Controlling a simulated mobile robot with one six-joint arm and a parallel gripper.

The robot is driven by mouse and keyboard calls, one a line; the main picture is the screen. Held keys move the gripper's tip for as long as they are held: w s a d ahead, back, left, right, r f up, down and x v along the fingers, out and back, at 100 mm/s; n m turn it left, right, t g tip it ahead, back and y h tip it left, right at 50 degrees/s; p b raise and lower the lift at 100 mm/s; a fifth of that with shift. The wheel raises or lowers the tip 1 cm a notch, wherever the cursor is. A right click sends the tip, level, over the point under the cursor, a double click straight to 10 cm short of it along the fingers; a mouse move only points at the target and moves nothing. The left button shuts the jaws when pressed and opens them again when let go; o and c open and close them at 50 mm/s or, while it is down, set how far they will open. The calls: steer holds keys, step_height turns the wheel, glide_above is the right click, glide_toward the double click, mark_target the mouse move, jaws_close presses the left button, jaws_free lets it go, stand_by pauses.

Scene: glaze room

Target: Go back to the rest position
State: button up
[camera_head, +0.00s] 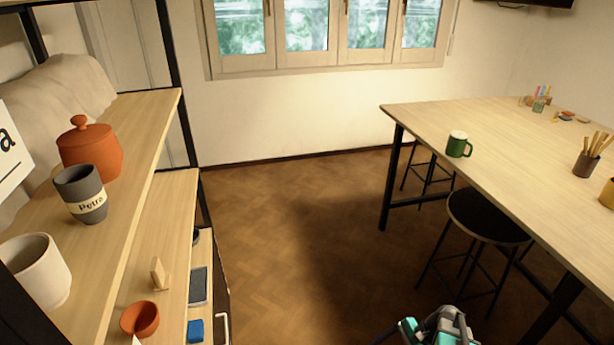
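My arm's end with my gripper (440,328), teal, grey and black, shows at the bottom edge right of centre. It is cut off by the frame, and I cannot make out its fingertips or whether they are apart. I see nothing clearly held in it. It appears over the open floor (290,240), between the shelf unit on the left and the table on the right.
The wooden shelf (125,195) at left holds an orange lidded jar (92,150), a grey "Petra" cup (80,192) and a white cup (36,270). A high table (500,135) stands right, bearing a green mug (458,146). A black stool (485,217) stands beside it.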

steer(key=s+a+f+n+g+h+b, duration=0.1)
steer(key=s+a+f+n+g+h, duration=0.1)
steer(key=s+f+n, duration=0.5)
steer(key=s+a+f+n+g+h+b, duration=0.2)
steer(key=s+a+f+n+h, duration=0.3)
steer(key=s, duration=0.5)
steer(key=shift+s+a+f+n+h, duration=0.2)
steer(key=shift+s+f+n+h, duration=0.15)
steer(key=shift+f+n, duration=0.6)
